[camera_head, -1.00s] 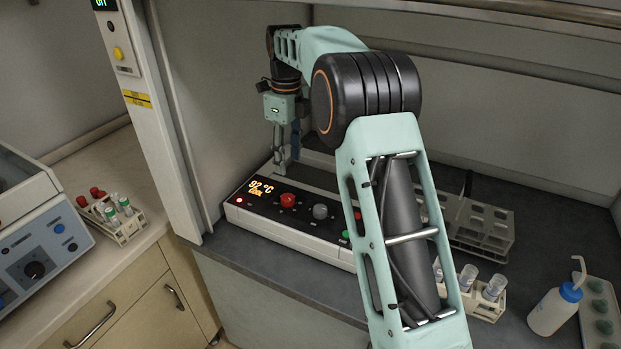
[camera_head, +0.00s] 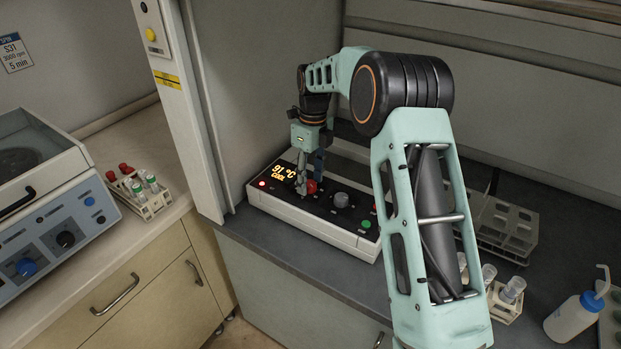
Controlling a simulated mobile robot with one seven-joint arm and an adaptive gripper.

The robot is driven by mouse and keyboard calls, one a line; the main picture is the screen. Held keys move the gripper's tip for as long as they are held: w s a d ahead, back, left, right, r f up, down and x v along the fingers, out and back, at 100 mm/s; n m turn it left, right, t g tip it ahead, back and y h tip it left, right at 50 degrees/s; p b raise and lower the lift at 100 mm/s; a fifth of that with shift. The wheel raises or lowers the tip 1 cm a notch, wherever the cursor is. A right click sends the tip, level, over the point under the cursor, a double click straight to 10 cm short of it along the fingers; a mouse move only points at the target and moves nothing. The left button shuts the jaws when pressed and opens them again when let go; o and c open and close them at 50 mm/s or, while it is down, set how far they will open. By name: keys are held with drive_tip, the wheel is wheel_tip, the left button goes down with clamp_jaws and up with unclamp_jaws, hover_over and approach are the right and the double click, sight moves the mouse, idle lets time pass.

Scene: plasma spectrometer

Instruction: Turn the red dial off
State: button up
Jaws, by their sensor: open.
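The red dial (camera_head: 311,187) sits on the black top panel of a white device (camera_head: 300,215) on the dark bench. My gripper (camera_head: 309,186) points down at the dial, with its fingers apart and one on either side of it. The fingers partly cover the dial, and I cannot tell whether they touch it. The display (camera_head: 284,172) reads 91 °C with a word below it like "COOK" or "COOL". A red light (camera_head: 262,184) glows at the panel's left end.
A grey dial (camera_head: 341,200) and a green button (camera_head: 365,224) are right of the red dial. An upright post (camera_head: 190,110) stands left of the device. Tube racks (camera_head: 505,228) and a wash bottle (camera_head: 573,317) stand at right.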

drive_tip(key=c, duration=1.2)
drive_tip(key=shift+o, duration=0.2)
